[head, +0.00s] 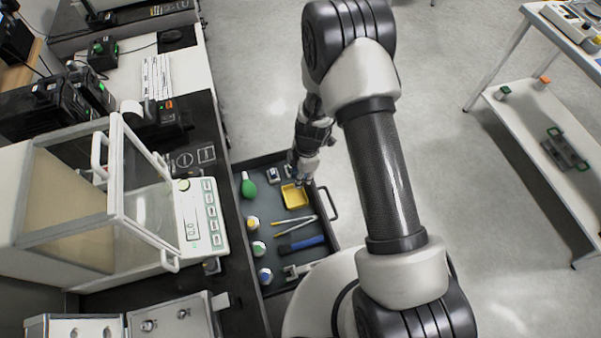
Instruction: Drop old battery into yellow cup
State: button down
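The yellow cup (295,198) looks like a shallow square dish and sits in an open drawer beside the bench. My gripper (301,182) points down at the far edge of the yellow cup, overlapping it in the picture; I cannot tell its height above it. The fingers are too small and dark to show whether they are open or shut, or whether they hold anything. I cannot make out the old battery for sure. A small dark and white item (273,175) lies in the drawer to the left of my gripper; I cannot tell what it is.
The drawer (268,207) also holds a green bulb (248,189), several small round-capped containers, tweezers (297,225) and a blue bar (301,244). A balance with a glass case (140,180) stands on the bench at left. Open floor lies right of the drawer.

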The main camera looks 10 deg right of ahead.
jog(key=shift+f+b, duration=0.45)
jog(key=shift+f, duration=1.4)
jog(key=c, duration=1.1)
grip_release()
jog(key=shift+o, duration=0.2)
notch_tip(320, 180, up, 12)
jog(key=d, duration=0.1)
jog(key=shift+d, duration=0.25)
jog(key=shift+w, duration=0.15)
